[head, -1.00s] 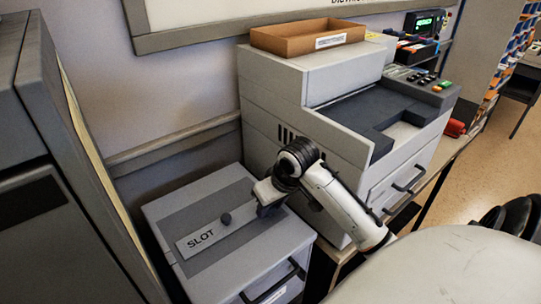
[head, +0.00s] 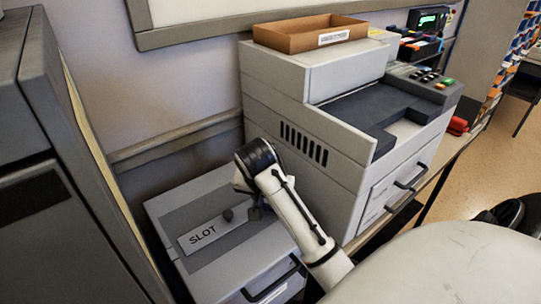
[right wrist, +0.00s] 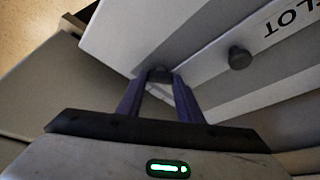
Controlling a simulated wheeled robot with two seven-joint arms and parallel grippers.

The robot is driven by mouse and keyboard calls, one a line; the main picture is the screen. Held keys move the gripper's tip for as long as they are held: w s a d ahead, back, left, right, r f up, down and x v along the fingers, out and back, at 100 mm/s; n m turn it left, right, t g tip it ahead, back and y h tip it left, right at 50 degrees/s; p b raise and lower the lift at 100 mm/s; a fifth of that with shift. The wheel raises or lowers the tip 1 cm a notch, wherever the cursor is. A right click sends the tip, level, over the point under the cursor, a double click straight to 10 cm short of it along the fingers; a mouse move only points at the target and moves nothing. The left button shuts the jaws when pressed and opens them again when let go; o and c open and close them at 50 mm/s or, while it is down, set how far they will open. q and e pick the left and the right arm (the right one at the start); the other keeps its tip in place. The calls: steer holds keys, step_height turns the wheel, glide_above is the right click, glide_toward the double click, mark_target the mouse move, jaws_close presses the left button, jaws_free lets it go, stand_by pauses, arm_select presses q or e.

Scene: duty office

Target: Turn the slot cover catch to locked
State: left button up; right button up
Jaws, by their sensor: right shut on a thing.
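The slot cover (head: 203,235) is a flat grey strip marked SLOT, with a dark round knob (head: 229,215), on top of a grey box. In the right wrist view the cover (right wrist: 205,75) and its knob (right wrist: 240,57) lie right of my fingers. My right gripper (right wrist: 161,80) is shut on a small dark piece (right wrist: 158,72) by the cover's end, which I take to be the catch. Its shape and setting are mostly hidden between the fingertips. In the head view my right wrist hides the catch. My left gripper is not in view.
A large grey machine (head: 300,185) with a cardboard tray (head: 310,34) on top stands close to the right of the box (head: 245,262). A tall dark cabinet (head: 65,220) stands at the left. The box's front has a dark handle (head: 275,285).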

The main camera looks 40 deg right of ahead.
steer(key=m, duration=0.2)
steer(key=m+g, duration=0.1)
steer(key=m, duration=0.1)
steer(key=shift+w+a+g+h, duration=0.1)
steer(key=shift+w+g+h, duration=0.1)
steer(key=shift+g+h, duration=0.1)
steer(key=shift+m+g, duration=0.5)
steer(key=shift+m, duration=1.1)
steer(key=o, duration=1.1)
steer(key=shift+v, duration=3.75)
